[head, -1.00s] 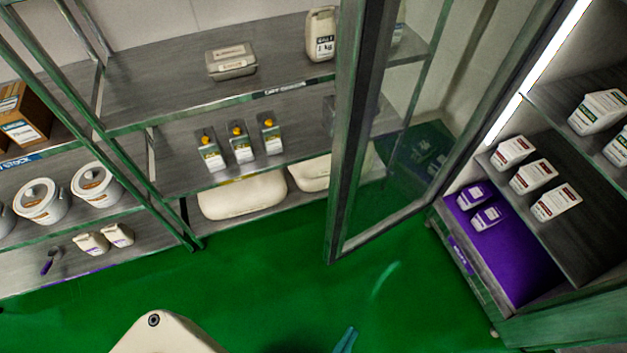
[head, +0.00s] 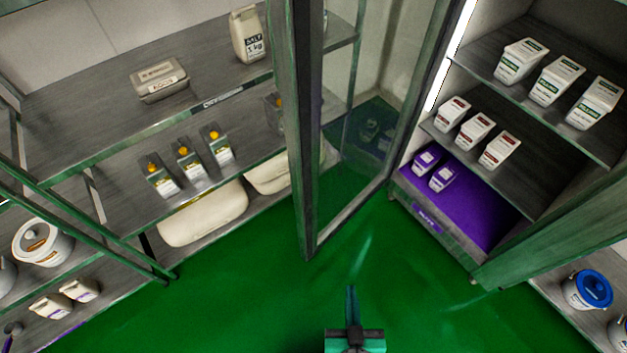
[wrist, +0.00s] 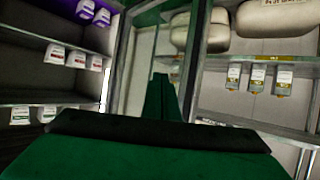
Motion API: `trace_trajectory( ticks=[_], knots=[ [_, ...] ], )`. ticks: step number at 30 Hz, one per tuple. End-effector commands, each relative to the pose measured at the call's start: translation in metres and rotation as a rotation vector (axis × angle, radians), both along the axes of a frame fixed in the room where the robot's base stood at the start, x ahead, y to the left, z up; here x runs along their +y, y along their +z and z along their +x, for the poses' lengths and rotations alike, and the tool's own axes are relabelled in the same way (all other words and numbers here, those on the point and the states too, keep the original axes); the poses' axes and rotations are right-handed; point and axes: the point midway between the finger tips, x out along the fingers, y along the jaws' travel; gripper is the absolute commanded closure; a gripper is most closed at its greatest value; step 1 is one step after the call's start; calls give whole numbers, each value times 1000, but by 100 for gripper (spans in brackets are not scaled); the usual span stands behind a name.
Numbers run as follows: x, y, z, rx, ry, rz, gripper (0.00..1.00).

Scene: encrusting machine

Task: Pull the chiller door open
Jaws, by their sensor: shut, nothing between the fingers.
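The chiller door (head: 309,130) is a glass panel in a dark frame. It stands swung wide open, out to the left of the chiller (head: 436,222), whose shelves of tubs are exposed. The door frame also shows in the wrist view (wrist: 121,60). My gripper (head: 350,292) is low in the middle of the head view, over the green floor. Its fingers are shut and empty, and appear apart from the door. In the wrist view the fingers (wrist: 160,90) point up at the middle. The door's handle cannot be made out.
Left of the door stands a shelf rack (head: 215,103) with bottles, a grey box and cream containers. A blue-lidded bucket (head: 588,290) sits on a low shelf at the right. The green floor (head: 240,290) between is clear.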

Motion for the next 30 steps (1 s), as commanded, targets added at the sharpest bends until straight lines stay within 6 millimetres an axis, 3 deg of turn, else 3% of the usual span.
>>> trace_trajectory(
  ticks=[3,8,11,16,19,24,30],
  knots=[
    [-23,-10,35,38,29,34,100],
    [-37,-6,76,61,121,101,100],
    [-38,8,100,44,208,146,100],
    [-32,55,133,-50,402,208,100],
    [-26,90,143,-140,529,224,100],
    [-19,143,143,-297,711,216,100],
    [-15,173,136,-404,819,194,100]
  ],
)
